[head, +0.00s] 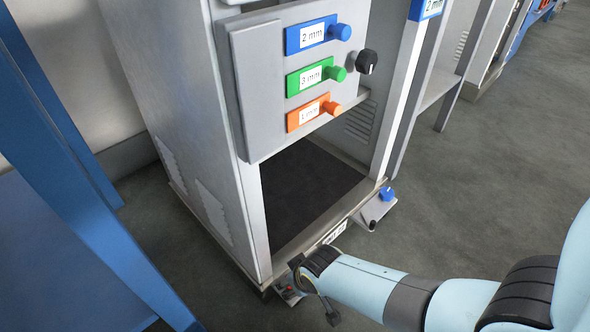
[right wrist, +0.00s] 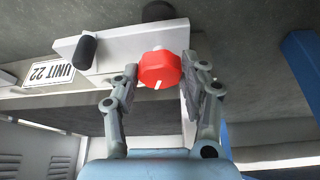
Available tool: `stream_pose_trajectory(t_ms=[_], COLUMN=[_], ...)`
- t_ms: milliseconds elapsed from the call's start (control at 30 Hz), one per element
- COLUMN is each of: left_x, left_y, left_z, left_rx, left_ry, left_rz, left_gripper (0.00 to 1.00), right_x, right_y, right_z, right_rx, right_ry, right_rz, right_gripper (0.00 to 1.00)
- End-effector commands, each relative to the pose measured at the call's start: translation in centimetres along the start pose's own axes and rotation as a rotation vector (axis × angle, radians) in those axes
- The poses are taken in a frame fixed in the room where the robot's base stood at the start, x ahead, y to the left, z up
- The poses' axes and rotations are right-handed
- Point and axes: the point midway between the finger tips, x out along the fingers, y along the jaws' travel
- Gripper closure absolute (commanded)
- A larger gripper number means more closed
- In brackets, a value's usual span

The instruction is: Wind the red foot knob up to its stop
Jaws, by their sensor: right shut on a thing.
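The red foot knob (right wrist: 160,68) shows in the right wrist view, under a pale bracket at the foot of the dispenser frame. A white mark on its face points down in that picture. My right gripper (right wrist: 163,82) has one finger on each side of the knob and is shut on it. In the head view the right gripper (head: 298,282) is at the frame's front left foot; a small bit of the red knob (head: 288,291) shows there, and the rest is hidden. My left gripper is in neither view.
A black-ended lever (right wrist: 86,50) stands left of the knob, near the UNIT 22 label (right wrist: 49,73). The frame's other front foot has a blue knob (head: 387,194). A control panel (head: 262,95) sits above. Open floor (head: 470,200) lies at right.

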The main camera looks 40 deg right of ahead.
Motion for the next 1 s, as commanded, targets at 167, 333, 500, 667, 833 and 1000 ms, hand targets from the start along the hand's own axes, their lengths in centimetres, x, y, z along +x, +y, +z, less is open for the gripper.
stream_pose_trajectory(t_ms=[167,333,500,667,833,1000], left_x=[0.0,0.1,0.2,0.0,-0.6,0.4], left_y=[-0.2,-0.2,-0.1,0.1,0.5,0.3], left_z=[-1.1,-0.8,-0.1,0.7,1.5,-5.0], left_rx=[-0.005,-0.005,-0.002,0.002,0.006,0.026], left_ry=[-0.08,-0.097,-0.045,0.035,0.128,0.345], left_rz=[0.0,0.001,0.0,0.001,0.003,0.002], left_gripper=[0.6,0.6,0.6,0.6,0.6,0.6], right_x=[-0.2,0.1,0.2,0.3,0.4,0.4], right_y=[0.2,0.3,0.4,0.6,0.7,0.7], right_z=[-0.2,0.1,0.1,0.2,0.1,0.0], right_rx=[-0.135,-0.284,-0.435,-0.577,-0.727,-0.868], right_ry=[0.0,-0.001,-0.003,-0.004,-0.004,-0.005], right_rz=[-0.057,-0.119,-0.182,-0.241,-0.302,-0.362], right_gripper=[0.88,0.88,0.88,0.88,0.88,0.88])
